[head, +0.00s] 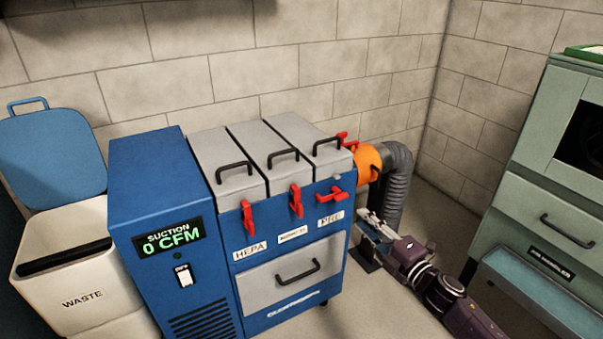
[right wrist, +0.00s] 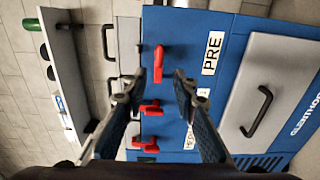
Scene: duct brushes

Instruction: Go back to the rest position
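My right gripper (head: 368,240) is to the right of the blue suction unit (head: 180,220), low in front of the grey hose. In the right wrist view its two fingers (right wrist: 157,90) are apart with nothing between them. The unit's front with a red latch (right wrist: 158,62) and the PRE label (right wrist: 213,52) shows beyond them, apart from the fingertips. My left gripper is in neither view.
The grey hose (head: 396,180) joins the unit at an orange collar (head: 368,163). A green cabinet (head: 550,150) stands at right, a waste bin (head: 70,260) at left. Three grey lids (head: 268,150) on the unit are down. Bare floor lies between unit and cabinet.

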